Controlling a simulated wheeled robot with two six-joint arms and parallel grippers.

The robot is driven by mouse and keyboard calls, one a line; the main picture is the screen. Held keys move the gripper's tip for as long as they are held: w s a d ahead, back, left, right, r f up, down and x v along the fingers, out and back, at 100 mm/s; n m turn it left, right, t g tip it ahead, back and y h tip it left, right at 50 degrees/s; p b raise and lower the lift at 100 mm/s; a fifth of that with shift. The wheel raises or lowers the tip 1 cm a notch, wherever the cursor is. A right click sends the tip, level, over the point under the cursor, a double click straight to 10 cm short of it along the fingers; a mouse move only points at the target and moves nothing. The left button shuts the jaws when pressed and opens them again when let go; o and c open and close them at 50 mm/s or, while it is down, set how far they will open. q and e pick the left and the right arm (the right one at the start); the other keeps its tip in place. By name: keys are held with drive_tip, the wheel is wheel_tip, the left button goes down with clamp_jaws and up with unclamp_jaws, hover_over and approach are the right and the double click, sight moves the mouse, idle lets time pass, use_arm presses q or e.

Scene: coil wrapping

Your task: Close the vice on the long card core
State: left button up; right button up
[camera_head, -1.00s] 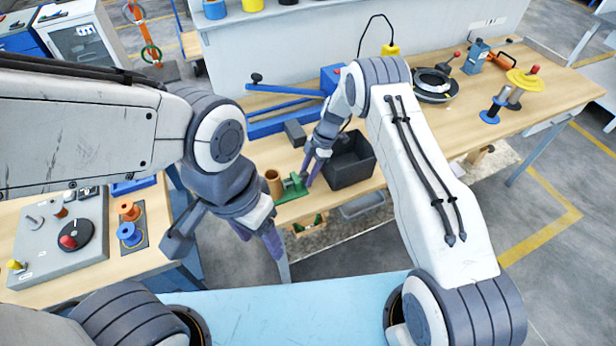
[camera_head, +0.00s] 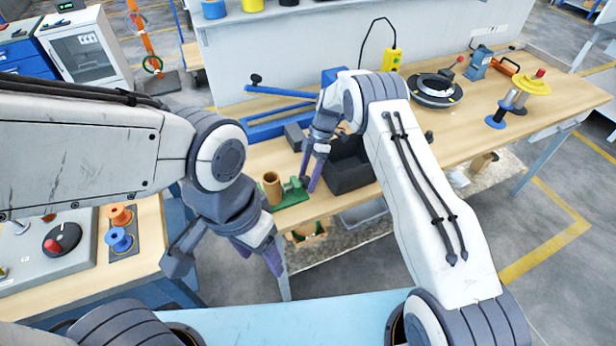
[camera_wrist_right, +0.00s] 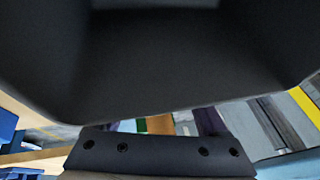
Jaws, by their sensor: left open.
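The green vice (camera_head: 293,193) stands near the front edge of the far bench. A brown card core (camera_head: 271,188), a short upright tube in this view, is at its left end. My right gripper (camera_head: 310,178) points down at the vice's right end, with its fingers apart. I cannot tell whether it touches the vice handle. In the right wrist view a dark shape fills most of the picture, and slivers of purple fingers, green and brown show below it. My left gripper (camera_head: 258,256) is open and empty, in front of the bench.
A black bin (camera_head: 350,172) stands just right of my right gripper. A grey block (camera_head: 296,137) and blue rails (camera_head: 270,127) lie behind the vice. A black ring fixture (camera_head: 435,90) and a yellow-topped spool stand (camera_head: 528,85) are further right. Orange and blue spools (camera_head: 119,239) are on the left bench.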

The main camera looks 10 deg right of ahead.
drive_tip(key=shift+w+d+r, duration=0.1)
drive_tip(key=shift+w+r, duration=0.05)
drive_tip(key=shift+r, duration=0.1)
drive_tip(key=b+v, duration=0.3)
drive_tip(key=v, duration=0.7)
drive_tip(key=shift+b, duration=0.3)
